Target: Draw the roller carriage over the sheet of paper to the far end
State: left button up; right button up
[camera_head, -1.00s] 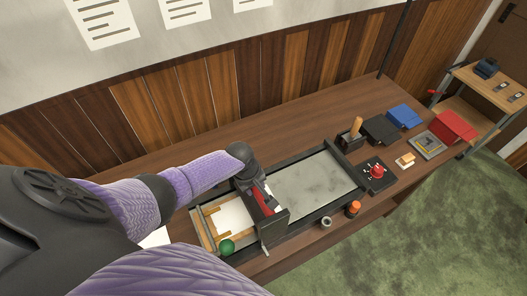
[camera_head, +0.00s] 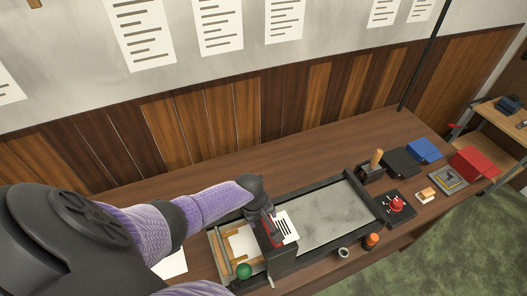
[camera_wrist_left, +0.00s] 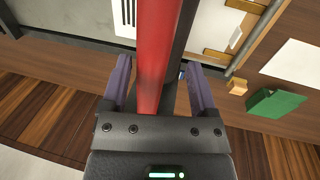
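The roller carriage (camera_head: 283,262) is a dark frame with a red bar, standing across the near-left part of the long press bed (camera_head: 330,212). The white sheet of paper (camera_head: 241,241) lies left of it, and a part with black printed lines (camera_head: 285,226) shows on its right. My left gripper (camera_head: 265,222) is at the carriage's top. In the left wrist view its purple fingers (camera_wrist_left: 158,80) stand either side of the red bar (camera_wrist_left: 158,45), with gaps visible, so it looks open around the bar. My right gripper is out of view.
A green ball-like knob (camera_head: 244,270) is at the bed's near-left corner. A grey cup (camera_head: 343,252) and an orange-topped jar (camera_head: 371,241) stand along the front. A red-knobbed black box (camera_head: 396,206) is beyond the bed's right end. The bed right of the carriage is clear.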

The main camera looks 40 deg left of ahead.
pick_arm(q)
jog(key=shift+w, duration=0.15)
jog(key=shift+r, duration=0.25)
notch_tip(320, 180, up, 9)
jog(key=s+p, duration=0.1)
jog(key=p, duration=0.3)
jog(key=shift+s+a, duration=0.35)
jog(key=shift+a, duration=0.1)
